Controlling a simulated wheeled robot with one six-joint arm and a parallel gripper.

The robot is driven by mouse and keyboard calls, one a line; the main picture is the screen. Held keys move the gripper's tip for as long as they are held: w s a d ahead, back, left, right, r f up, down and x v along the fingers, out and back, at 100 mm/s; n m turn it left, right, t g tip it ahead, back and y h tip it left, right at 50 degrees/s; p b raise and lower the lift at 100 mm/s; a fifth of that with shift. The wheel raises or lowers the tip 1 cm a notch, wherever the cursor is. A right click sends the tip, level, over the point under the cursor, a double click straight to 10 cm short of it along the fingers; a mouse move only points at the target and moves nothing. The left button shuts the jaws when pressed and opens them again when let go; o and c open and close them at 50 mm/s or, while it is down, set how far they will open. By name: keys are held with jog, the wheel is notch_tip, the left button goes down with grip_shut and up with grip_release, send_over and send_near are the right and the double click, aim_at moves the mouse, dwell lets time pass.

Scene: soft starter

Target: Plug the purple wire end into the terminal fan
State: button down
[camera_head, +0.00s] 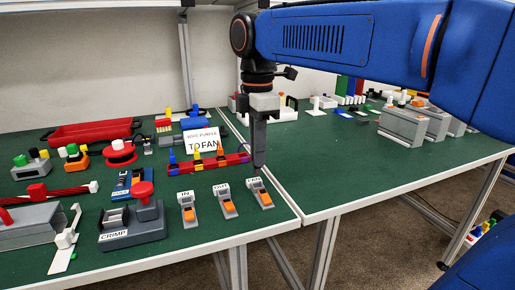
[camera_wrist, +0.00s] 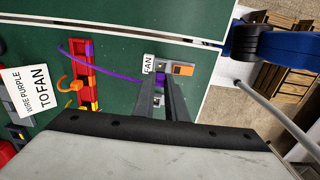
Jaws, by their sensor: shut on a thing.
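The terminal fan (camera_head: 259,194) is a grey block with an orange lever, rightmost of three labelled terminals near the table's front edge. It also shows in the wrist view (camera_wrist: 180,69), just beyond my fingertips, with its FAN label beside it. My gripper (camera_head: 259,165) points down behind this terminal in the head view; in the wrist view (camera_wrist: 159,84) its fingers are shut on the purple wire end. The purple wire (camera_wrist: 112,74) curves from the red rack (camera_wrist: 84,72) to my fingertips. The fingers partly hide the held end, and I cannot tell whether it touches the terminal.
Two similar terminals (camera_head: 187,206) (camera_head: 225,201) stand to the left. The sign (camera_head: 203,141) reading "WIRE PURPLE TO FAN" stands behind the red rack (camera_head: 208,163). The crimp tool (camera_head: 133,222) is at front left. Bare green table lies right of the fan terminal.

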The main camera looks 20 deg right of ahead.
jog(key=shift+f, duration=1)
jog(key=shift+f, duration=1.3)
dwell(0.8)
jog(key=c, duration=1.7)
grip_release()
notch_tip(320, 180, up, 17)
jog(key=shift+r, duration=0.2)
